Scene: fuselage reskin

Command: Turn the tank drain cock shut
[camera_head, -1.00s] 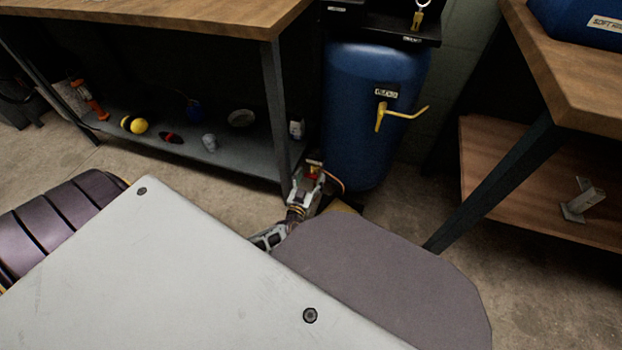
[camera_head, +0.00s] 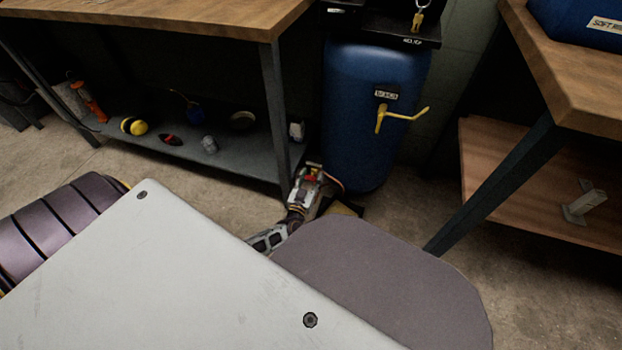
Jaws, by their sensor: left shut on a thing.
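The blue tank (camera_head: 365,120) stands upright at the back, between two benches. A yellow lever (camera_head: 400,115) sticks out to the right from its front, under a small label. My left gripper (camera_head: 314,168) is low at the tank's left side, close to its lower wall and beside the bench leg. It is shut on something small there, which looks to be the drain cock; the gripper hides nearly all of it. My grey and white body covers the lower part of the view. My right gripper is not in view.
The left bench's lower shelf (camera_head: 235,165) holds several small items, including a yellow and black one (camera_head: 134,126). Its dark leg (camera_head: 275,110) is close to my left gripper. The right bench (camera_head: 580,90) has a metal bracket (camera_head: 584,203) on its lower shelf.

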